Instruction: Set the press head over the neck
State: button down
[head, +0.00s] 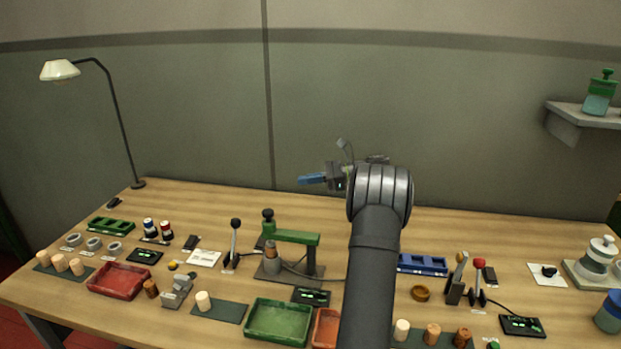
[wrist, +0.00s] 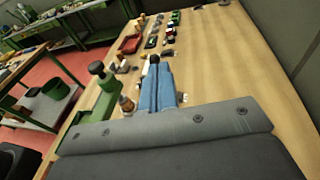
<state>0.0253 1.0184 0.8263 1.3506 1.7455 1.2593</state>
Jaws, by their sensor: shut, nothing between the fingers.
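The green bench press (head: 298,237) stands near the middle of the table, with its arm reaching left from a post. The wrist view shows the press arm (wrist: 92,108), the knob (wrist: 97,68) and the bottle (wrist: 126,104) at left. My gripper (head: 303,180), with blue fingers, is shut and empty, high above and behind the press. Its fingers (wrist: 156,72) also show in the wrist view.
A black-knobbed lever (head: 235,238) stands left of the press. A green tray (head: 277,322) and a small display (head: 311,297) are in front. A blue rack (head: 422,264) and a red-knobbed lever (head: 478,280) lie right. The back of the table is mostly clear.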

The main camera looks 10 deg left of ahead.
jog(key=shift+w+d+r, duration=0.15)
jog(key=shift+w+d, duration=0.2)
jog(key=shift+w, duration=0.3)
jog(key=s+a+f, duration=0.2)
jog(key=s+a, duration=0.3)
jog(key=s, duration=0.6)
jog(key=shift+a, duration=0.35)
